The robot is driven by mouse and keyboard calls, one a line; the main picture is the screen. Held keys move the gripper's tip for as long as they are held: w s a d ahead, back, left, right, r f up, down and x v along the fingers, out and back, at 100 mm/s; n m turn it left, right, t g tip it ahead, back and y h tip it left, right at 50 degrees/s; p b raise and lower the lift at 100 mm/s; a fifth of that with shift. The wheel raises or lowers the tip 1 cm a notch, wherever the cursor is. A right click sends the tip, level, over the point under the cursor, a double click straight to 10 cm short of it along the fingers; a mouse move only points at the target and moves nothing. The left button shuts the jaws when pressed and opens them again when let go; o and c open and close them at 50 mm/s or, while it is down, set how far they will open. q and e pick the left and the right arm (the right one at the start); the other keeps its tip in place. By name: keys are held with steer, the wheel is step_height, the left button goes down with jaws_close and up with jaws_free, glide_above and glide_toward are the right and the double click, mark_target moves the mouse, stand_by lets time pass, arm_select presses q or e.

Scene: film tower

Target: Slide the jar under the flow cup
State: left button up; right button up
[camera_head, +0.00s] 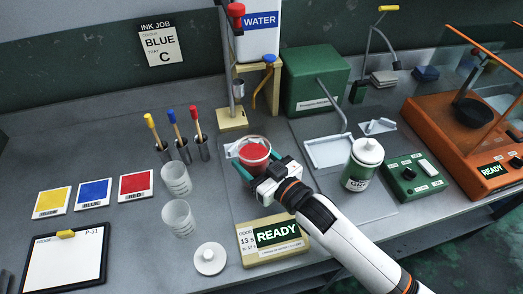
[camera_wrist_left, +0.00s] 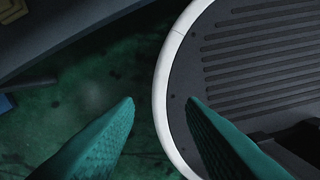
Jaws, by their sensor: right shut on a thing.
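The jar (camera_head: 254,150), with red contents, stands on the bench in front of the flow cup stand. My right gripper (camera_head: 256,165) reaches in from the lower right, its teal fingers shut around the jar's sides. The flow cup (camera_head: 238,88), small and metallic, hangs on its stand above and behind the jar, a little to the left. The jar appears in front of the stand's pale base (camera_head: 232,119), not directly below the cup. The jar's lower part is partly hidden by the gripper. My left gripper (camera_wrist_left: 160,102) shows only in the left wrist view, open and empty above the floor.
Two clear empty cups (camera_head: 177,180) stand left of the jar. A white lid (camera_head: 210,258) and a READY display box (camera_head: 274,238) lie in front. Brushes in metal holders (camera_head: 183,150) stand behind left. A green-labelled can (camera_head: 362,165) stands right of my right arm.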

mark_target(251, 152)
steer(key=shift+w+a, duration=0.1)
steer(key=shift+w, duration=0.15)
steer(key=shift+w+a+f+b, duration=0.1)
steer(key=shift+w+f+b, duration=0.05)
steer(key=shift+w+b, duration=0.15)
steer(key=shift+w+f+b, duration=0.2)
steer(key=shift+w+b, duration=0.2)
steer(key=shift+w, duration=0.25)
steer(key=shift+w+a+f+b, duration=0.15)
steer(key=shift+w+b, duration=0.2)
steer(key=shift+w, duration=0.2)
steer(key=shift+w+a+f+b, duration=0.1)
steer(key=shift+w+b, duration=0.25)
steer(key=shift+w, duration=0.15)
steer(key=shift+w+a, duration=0.15)
steer(key=shift+w, duration=0.55)
steer(key=shift+w+a, duration=0.15)
steer(key=shift+w, duration=0.5)
arm_select(q)
steer(key=shift+w+a+f, duration=0.1)
steer(key=shift+w+f, duration=0.05)
steer(key=shift+f, duration=0.7)
steer(key=shift+w+f, duration=0.15)
steer(key=shift+f, duration=0.65)
arm_select(e)
steer(key=shift+w+a, duration=0.1)
steer(key=shift+w, duration=0.5)
